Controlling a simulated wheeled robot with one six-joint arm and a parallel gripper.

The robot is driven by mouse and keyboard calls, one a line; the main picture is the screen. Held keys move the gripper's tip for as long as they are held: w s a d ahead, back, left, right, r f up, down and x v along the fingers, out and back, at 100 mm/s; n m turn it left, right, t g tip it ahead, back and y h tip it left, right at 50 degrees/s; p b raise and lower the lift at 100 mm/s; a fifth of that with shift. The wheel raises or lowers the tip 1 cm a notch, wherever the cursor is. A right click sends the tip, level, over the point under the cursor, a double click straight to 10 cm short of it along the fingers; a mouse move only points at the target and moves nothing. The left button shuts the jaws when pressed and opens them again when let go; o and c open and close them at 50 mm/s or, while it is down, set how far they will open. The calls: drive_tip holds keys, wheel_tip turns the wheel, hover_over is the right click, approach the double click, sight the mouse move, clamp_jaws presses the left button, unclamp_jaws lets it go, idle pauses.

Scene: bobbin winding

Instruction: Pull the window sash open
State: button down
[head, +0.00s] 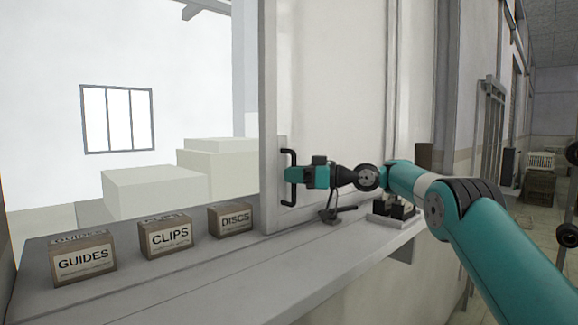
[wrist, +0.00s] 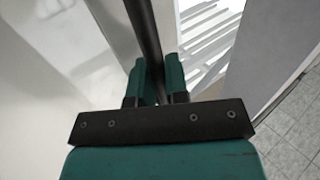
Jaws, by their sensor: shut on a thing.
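The window sash (head: 335,100) is a pale upright panel standing in the right part of the window opening. It carries a black vertical bar handle (head: 289,180) near its left edge. My gripper (head: 295,178) is at the handle, with its fingers around the bar. In the wrist view, the dark handle bar (wrist: 143,35) runs down between the two teal fingers (wrist: 160,80), which are shut on it. The part of the bar below the fingers is hidden by the gripper body. The left part of the opening is clear of the sash.
Boxes marked GUIDES (head: 84,260), CLIPS (head: 166,238) and DISCS (head: 231,219) stand on the grey sill (head: 190,270), left of the sash. A small tray with dark items (head: 398,212) sits on the sill at right. Pale blocks (head: 155,190) stand beyond the opening.

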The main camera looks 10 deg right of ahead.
drive_tip(key=shift+w+d+r, duration=0.2)
drive_tip(key=shift+w+d, duration=0.1)
drive_tip(key=shift+d, duration=0.35)
drive_tip(key=c, duration=1.2)
unclamp_jaws()
drive_tip(key=shift+f, duration=0.15)
drive_tip(key=shift+o, duration=0.2)
drive_tip(key=shift+d, duration=0.1)
